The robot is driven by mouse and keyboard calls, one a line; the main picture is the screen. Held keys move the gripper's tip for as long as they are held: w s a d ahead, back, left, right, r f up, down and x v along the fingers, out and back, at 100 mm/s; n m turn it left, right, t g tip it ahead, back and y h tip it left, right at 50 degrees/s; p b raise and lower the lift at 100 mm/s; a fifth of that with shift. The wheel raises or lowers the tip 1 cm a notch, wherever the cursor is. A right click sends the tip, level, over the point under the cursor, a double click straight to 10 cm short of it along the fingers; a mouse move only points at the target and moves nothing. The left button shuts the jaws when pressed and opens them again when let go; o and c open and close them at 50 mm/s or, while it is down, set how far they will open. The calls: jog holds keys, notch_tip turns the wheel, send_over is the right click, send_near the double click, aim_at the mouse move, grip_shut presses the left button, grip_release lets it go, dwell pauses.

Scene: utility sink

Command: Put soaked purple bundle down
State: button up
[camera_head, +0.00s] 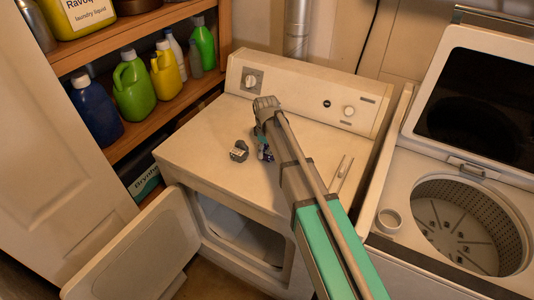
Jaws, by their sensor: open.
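A small dark purple bundle (267,155) shows on the white dryer top, just below the end of my arm and partly hidden by it. My gripper (262,139) points down over the dryer top, close to the bundle. Its fingers are small and partly covered by the arm, and it is open. I cannot tell whether the fingers touch the bundle.
The dryer top (205,138) has a small grey object (239,151) left of my gripper and thin light sticks (343,174) at right. The dryer door (140,255) hangs open. An open washer (468,225) stands at right, bottle shelves (150,120) at left.

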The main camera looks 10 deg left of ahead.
dwell(0.5)
jog(key=c, duration=1)
jog(key=shift+r, duration=0.1)
jog(key=shift+c, duration=0.3)
notch_tip(320, 180, up, 3)
jog(key=p, duration=0.3)
jog(key=shift+r, duration=0.15)
jog(key=s+d+r+p, duration=0.2)
jog(key=s+r+p, duration=0.2)
jog(key=s+p, duration=0.1)
jog(key=s+d+r+p, duration=0.3)
jog(key=s+r+p, duration=0.2)
jog(key=s, duration=0.3)
jog(key=shift+d+r, duration=0.25)
